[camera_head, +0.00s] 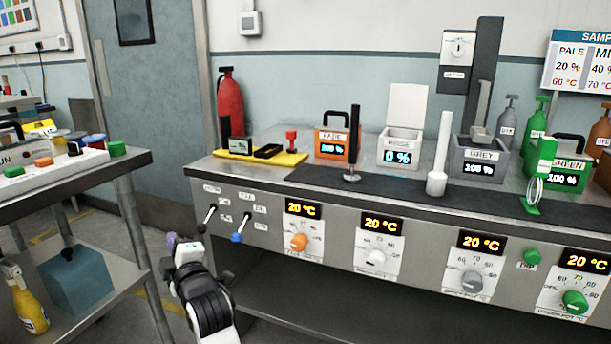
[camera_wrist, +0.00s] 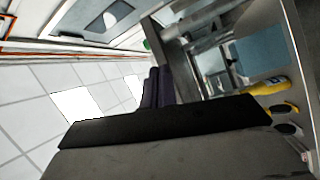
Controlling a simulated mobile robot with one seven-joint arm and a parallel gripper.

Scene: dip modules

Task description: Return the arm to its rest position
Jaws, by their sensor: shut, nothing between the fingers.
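My arm reaches up from the bottom of the head view, in front of the bench (camera_head: 262,182) and below its top. My gripper (camera_head: 172,240) is at the arm's far end, left of the bench's front panel, with small purple fingers. In the wrist view my gripper (camera_wrist: 157,72) shows its two dark fingers side by side, shut with nothing between them. It touches nothing that I can see. The wrist camera looks at a tilted view of ceiling tiles, a wall and a shelf.
Two levers (camera_head: 240,228) with black and blue knobs stick out of the panel right of my gripper. A cart (camera_head: 131,162) stands at left, with a yellow bottle (camera_head: 28,306) and a blue box (camera_head: 80,281) on its lower shelf. Open floor lies between cart and bench.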

